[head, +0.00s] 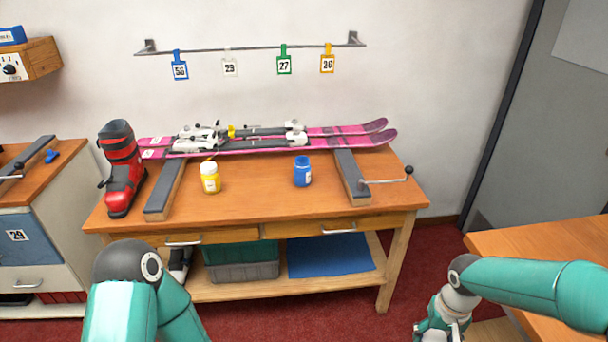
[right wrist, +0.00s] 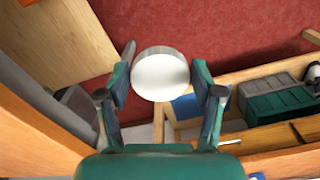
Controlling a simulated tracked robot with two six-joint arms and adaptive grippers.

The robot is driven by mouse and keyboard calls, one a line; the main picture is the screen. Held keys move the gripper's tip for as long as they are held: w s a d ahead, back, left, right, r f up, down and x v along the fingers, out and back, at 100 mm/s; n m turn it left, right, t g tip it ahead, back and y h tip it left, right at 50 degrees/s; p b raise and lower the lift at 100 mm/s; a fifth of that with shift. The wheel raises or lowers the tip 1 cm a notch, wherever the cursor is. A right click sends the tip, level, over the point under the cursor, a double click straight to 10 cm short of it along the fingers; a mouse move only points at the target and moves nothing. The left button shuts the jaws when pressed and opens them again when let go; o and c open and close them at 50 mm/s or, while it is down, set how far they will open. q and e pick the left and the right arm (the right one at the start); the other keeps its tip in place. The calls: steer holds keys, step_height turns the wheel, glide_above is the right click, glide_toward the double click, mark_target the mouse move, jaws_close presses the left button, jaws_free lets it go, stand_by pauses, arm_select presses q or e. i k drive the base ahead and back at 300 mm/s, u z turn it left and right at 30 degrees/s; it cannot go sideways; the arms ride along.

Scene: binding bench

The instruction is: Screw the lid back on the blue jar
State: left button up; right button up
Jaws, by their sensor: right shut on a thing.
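The blue jar (head: 302,174) stands upright on the right half of the bench top, with nothing touching it. No white lid shows on its blue top. My right gripper (head: 441,332) is low in front of and right of the bench, partly cut off by the bottom edge of the head view. In the right wrist view my right gripper (right wrist: 163,88) is shut on a round white lid (right wrist: 160,77), held between its two fingers. The lid is hidden in the head view. My left arm shows at lower left, but its gripper is out of view.
The bench (head: 255,209) also holds a yellow jar (head: 210,180), a red ski boot (head: 122,170), pink skis (head: 350,139) and two dark-topped supports, the right one (head: 352,177) close to the blue jar. Another wooden table (head: 550,240) stands at right.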

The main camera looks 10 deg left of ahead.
mark_target(302, 169)
steer(key=z, duration=0.05)
steer(key=i, duration=0.95)
steer(key=u, duration=0.1)
